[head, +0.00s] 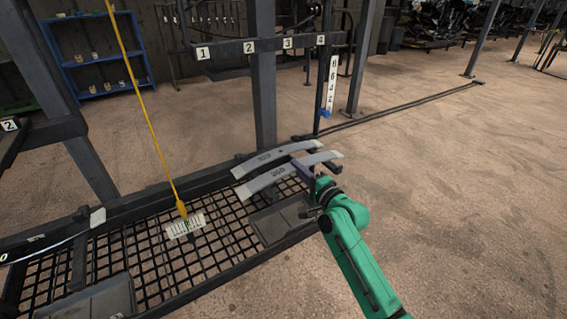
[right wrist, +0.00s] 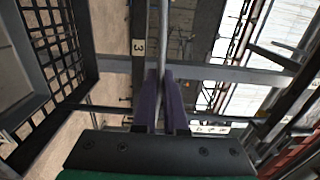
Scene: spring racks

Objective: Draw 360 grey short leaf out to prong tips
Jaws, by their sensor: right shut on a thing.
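Two grey, gently arched leaves lie side by side on the rack at the centre of the head view. The nearer leaf (head: 264,180) carries a dark mark that looks like 360. The farther leaf (head: 272,157) has a mark too small to read. My right gripper (head: 303,171), with purple fingers, is shut on the nearer leaf towards its right end. In the right wrist view the leaf (right wrist: 163,38) shows as a thin grey edge between the fingers (right wrist: 160,85). A dark prong (head: 331,167) sticks out beyond the leaves' right ends. My left gripper is not in view.
A mesh deck (head: 130,240) with dark trays (head: 277,222) lies left of my right arm. A yellow cable (head: 150,125) hangs over it. A dark post (head: 262,80) and a numbered beam (head: 225,48) stand behind. The floor to the right is open.

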